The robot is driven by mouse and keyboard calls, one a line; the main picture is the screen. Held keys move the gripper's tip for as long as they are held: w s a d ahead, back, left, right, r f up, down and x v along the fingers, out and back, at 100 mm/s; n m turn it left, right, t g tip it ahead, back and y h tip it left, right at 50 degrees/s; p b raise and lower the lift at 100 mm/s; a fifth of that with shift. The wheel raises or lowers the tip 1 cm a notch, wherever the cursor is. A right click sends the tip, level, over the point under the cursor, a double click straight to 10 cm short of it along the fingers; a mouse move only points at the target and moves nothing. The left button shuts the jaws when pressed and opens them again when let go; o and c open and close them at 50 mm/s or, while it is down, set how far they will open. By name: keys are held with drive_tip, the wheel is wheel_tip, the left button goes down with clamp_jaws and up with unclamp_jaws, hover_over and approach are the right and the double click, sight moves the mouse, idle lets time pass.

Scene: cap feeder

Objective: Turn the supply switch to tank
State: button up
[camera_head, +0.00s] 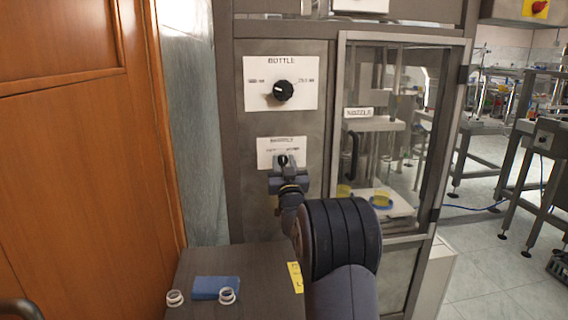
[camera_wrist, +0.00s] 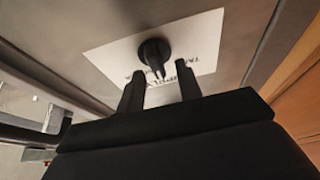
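The supply switch is a black knob (camera_head: 282,160) on a white label plate (camera_head: 265,144) on the grey machine front. Its lettering is too small to read in the head view. In the wrist view, the knob (camera_wrist: 153,49) sits on the plate (camera_wrist: 112,57), with its pointer toward my gripper and part of the lettering hidden. My gripper (camera_head: 286,176) is just in front of the plate, covering its lower part. In the wrist view, my gripper (camera_wrist: 160,80) has its two fingers apart, with the knob just beyond the gap. Contact cannot be made out.
A BOTTLE knob (camera_head: 283,90) is above on its own plate. A glazed door (camera_head: 385,130) marked NOZZLE is to the right. A dark bench (camera_head: 235,262) below carries a blue block (camera_head: 210,288) and white rings. A wooden door (camera_head: 75,150) is at the left.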

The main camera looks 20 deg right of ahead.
drive_tip(key=shift+c, duration=0.4)
clamp_jaws()
drive_tip(key=shift+f+n+y+b, duration=0.1)
drive_tip(key=shift+n+y+b, duration=0.3)
drive_tip(key=shift+n+b, duration=0.4)
drive_tip(key=n+y+b, duration=0.1)
drive_tip(key=n+b, duration=0.1)
drive_tip(key=n, duration=0.1)
drive_tip(key=shift+y, duration=0.3)
drive_tip(key=n+y, duration=0.2)
drive_tip(key=n, duration=0.2)
drive_tip(key=shift+a+n+b, duration=0.1)
drive_tip(key=shift+n+b, duration=0.2)
drive_tip(key=shift+b, duration=0.1)
drive_tip(key=shift+n+y, duration=0.9)
drive_tip(key=shift+n, duration=0.6)
drive_tip(key=shift+a+n, duration=0.1)
drive_tip(key=shift+n, duration=0.2)
